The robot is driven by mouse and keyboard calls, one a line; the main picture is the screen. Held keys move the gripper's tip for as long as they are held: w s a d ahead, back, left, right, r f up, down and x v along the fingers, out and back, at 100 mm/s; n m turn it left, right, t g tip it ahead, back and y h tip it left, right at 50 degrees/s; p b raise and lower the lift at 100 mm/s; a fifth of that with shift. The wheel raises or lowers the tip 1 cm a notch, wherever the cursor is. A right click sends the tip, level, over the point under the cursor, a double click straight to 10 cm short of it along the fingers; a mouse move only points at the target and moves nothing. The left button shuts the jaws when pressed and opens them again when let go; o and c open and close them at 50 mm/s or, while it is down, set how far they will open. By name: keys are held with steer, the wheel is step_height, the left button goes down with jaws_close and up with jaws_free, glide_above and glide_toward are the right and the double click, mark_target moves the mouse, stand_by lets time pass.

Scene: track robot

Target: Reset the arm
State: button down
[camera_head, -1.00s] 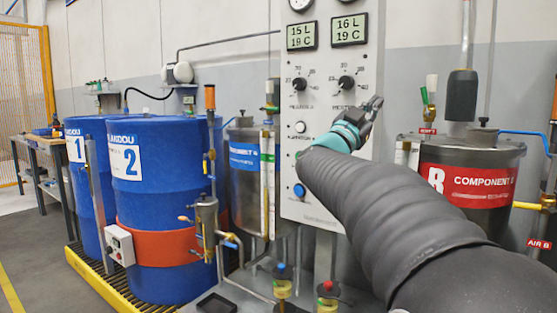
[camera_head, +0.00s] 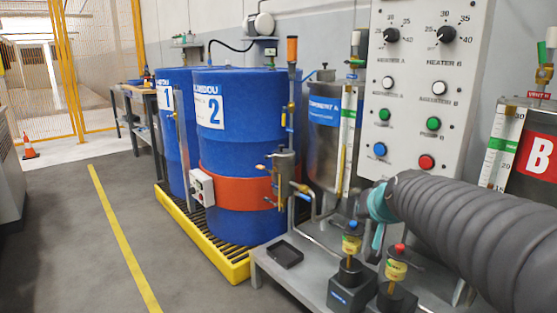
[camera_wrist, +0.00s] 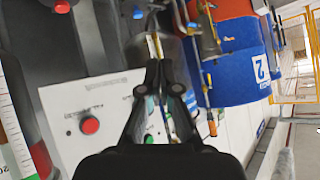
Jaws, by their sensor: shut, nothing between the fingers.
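My arm, in its ribbed grey sleeve, reaches in from the right of the head view, with a teal part (camera_head: 379,203) near its end. It lies in front of the lower part of the grey control panel (camera_head: 462,70). My gripper's fingers are hard to make out in that view. In the wrist view my gripper (camera_wrist: 155,70) shows with its dark fingers together and nothing between them. The wrist view is turned on its side; the panel (camera_wrist: 75,125) with a red button lies to the left of the fingers.
Blue drums, one marked 2 (camera_head: 235,100), stand on a yellow-edged pallet (camera_head: 232,262) at the left. A steel tank (camera_head: 323,150) and pumps with blue and red knobs (camera_head: 399,268) stand near my arm. A red-labelled tank (camera_head: 538,150) is at the right.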

steer(key=s+a+f+n+g, duration=0.1)
steer(key=s+f+g, duration=0.2)
steer(key=s, duration=0.8)
steer(key=s+a+f+n+g, duration=0.1)
steer(key=s+f+g, duration=0.2)
steer(key=s+f, duration=0.4)
steer(key=s, duration=0.5)
steer(key=shift+f+p, duration=0.35)
steer(key=shift+p, duration=0.05)
steer(key=c, duration=1.9)
jaws_free()
steer(key=shift+s+a+r+t, duration=0.2)
steer(key=shift+s+r, duration=0.15)
steer(key=shift+s, duration=0.3)
steer(key=shift+s+a+r+t, duration=0.2)
steer(key=shift+s+r, duration=0.1)
steer(key=shift+s, duration=0.3)
steer(key=o, duration=0.5)
steer(key=shift+s+r+n, duration=0.1)
steer(key=shift+r+n, duration=0.1)
steer(key=shift+n, duration=0.1)
steer(key=shift+c, duration=0.2)
steer(key=shift+a, duration=0.1)
